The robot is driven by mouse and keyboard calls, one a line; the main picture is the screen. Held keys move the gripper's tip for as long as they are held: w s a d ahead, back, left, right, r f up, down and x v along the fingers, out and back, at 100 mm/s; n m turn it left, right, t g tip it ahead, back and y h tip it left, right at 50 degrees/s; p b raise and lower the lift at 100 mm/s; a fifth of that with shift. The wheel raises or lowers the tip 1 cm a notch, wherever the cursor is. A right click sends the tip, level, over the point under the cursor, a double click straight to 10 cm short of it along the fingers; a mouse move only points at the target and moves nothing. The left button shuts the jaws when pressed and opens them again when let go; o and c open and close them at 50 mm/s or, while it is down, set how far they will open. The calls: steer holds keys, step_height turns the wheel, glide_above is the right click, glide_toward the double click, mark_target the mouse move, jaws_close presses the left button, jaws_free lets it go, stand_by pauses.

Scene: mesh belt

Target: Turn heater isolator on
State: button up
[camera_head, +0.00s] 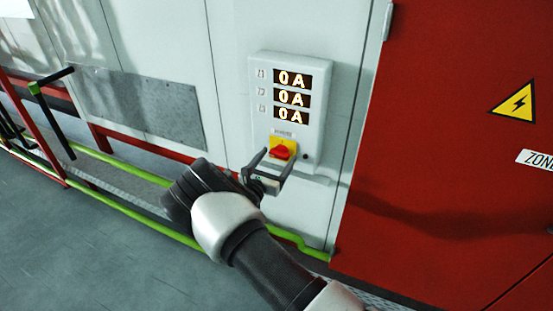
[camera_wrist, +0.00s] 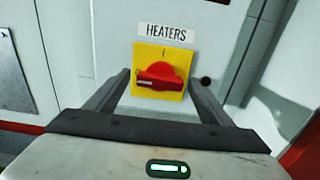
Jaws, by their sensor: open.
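The heater isolator is a red rotary handle (camera_head: 280,152) on a yellow square plate (camera_head: 291,145), low on a light grey wall box (camera_head: 318,130). In the wrist view the red handle (camera_wrist: 160,76) lies roughly horizontal on the yellow plate (camera_wrist: 147,53), under a label (camera_wrist: 166,33) reading HEATERS. A short mark shows at the plate's top. My gripper (camera_head: 270,157) is open in front of the isolator. In the wrist view its two fingers (camera_wrist: 160,80) stand to the left and right of the plate, with the handle between them. I cannot tell whether they touch it.
Three displays (camera_head: 291,98) on the box each read 0A. A red cabinet door (camera_head: 440,160) with a yellow warning triangle (camera_head: 514,102) stands at the right. A green rail (camera_head: 140,215) runs low along the wall. Grey floor (camera_head: 60,245) is clear at the lower left.

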steer(key=c, duration=1)
steer(key=shift+c, duration=0.2)
steer(key=shift+m+b, duration=0.3)
steer(key=m+b, duration=0.2)
steer(key=m, duration=0.1)
steer(key=m+b, duration=0.1)
steer(key=shift+f+m+b, duration=0.25)
steer(key=shift+m+b, duration=0.05)
steer(key=shift+b, duration=0.05)
steer(key=m+b, duration=0.4)
steer(key=shift+m, duration=0.3)
steer(key=m+b, duration=0.7)
steer(key=b, duration=0.4)
steer(key=shift+m+b, duration=0.3)
steer(key=shift+r+m+b, duration=0.1)
steer(key=shift+m+b, duration=0.2)
steer(key=shift+b, duration=0.2)
steer(key=shift+r, duration=0.1)
